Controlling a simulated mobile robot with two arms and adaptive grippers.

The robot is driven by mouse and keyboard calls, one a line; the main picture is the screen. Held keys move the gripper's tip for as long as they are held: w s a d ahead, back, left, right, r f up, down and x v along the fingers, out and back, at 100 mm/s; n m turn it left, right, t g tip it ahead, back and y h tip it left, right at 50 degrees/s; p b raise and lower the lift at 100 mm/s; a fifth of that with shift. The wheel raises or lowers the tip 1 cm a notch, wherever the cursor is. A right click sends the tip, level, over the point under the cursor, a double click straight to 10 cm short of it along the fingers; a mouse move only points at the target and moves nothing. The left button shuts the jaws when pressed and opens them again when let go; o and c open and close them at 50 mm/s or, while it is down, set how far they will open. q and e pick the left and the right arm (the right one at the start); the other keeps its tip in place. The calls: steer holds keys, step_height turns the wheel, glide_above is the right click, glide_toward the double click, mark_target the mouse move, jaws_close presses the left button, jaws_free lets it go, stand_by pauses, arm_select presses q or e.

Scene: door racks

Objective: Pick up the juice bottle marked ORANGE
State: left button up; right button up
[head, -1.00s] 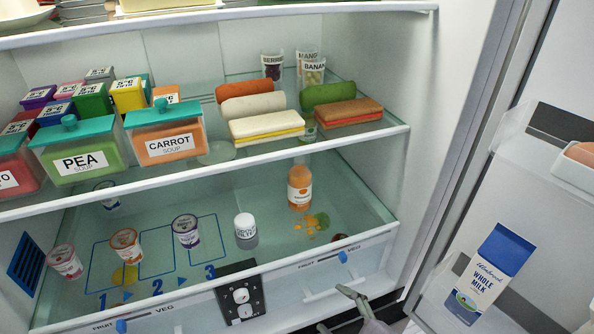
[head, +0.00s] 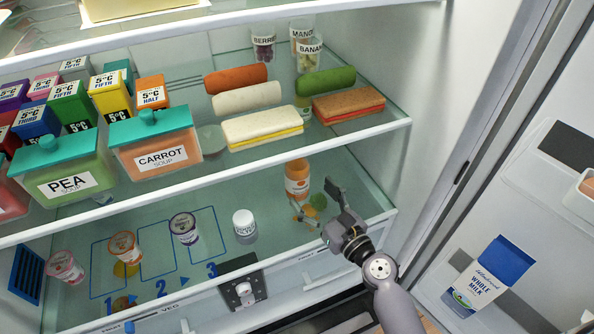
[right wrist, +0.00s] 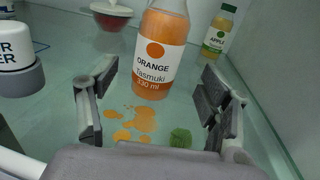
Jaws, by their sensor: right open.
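The juice bottle marked ORANGE (head: 297,180) stands upright on the lower fridge shelf, its top hidden by the shelf above in the head view. In the right wrist view the bottle (right wrist: 160,55) shows its white label with an orange dot, straight ahead between the fingers. My right gripper (head: 314,203) is open and empty, just in front of the bottle and apart from it. Its two fingers also show in the right wrist view (right wrist: 155,110). My left gripper is not in view.
A bottle marked APPLE (right wrist: 218,30) stands behind to the right. A white-capped jar (head: 245,226) stands to the left. Orange spill spots (right wrist: 140,118) and a green patch (right wrist: 181,137) lie before the bottle. The upper shelf (head: 370,138) hangs overhead; the right wall is close.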

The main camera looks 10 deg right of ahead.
mark_target(304, 186)
steer(key=x, duration=0.3)
steer(key=shift+w+a+r+p, duration=0.1)
steer(key=shift+r+p, duration=0.05)
steer(key=shift+p, duration=0.25)
steer(key=x, duration=0.3)
steer(key=shift+w+a+p, duration=0.1)
steer(key=shift+w+p, duration=0.15)
steer(key=shift+p, duration=0.05)
steer(key=shift+w+a+f, duration=0.1)
steer(key=shift+w+f, duration=0.1)
steer(key=shift+w, duration=0.05)
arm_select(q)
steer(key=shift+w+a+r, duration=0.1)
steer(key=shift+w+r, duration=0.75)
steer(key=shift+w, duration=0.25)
arm_select(e)
steer(key=shift+s, duration=0.15)
steer(key=shift+c, duration=0.3)
steer(key=shift+r, duration=0.1)
steer(key=shift+c, duration=0.7)
steer(key=c, duration=0.5)
jaws_close()
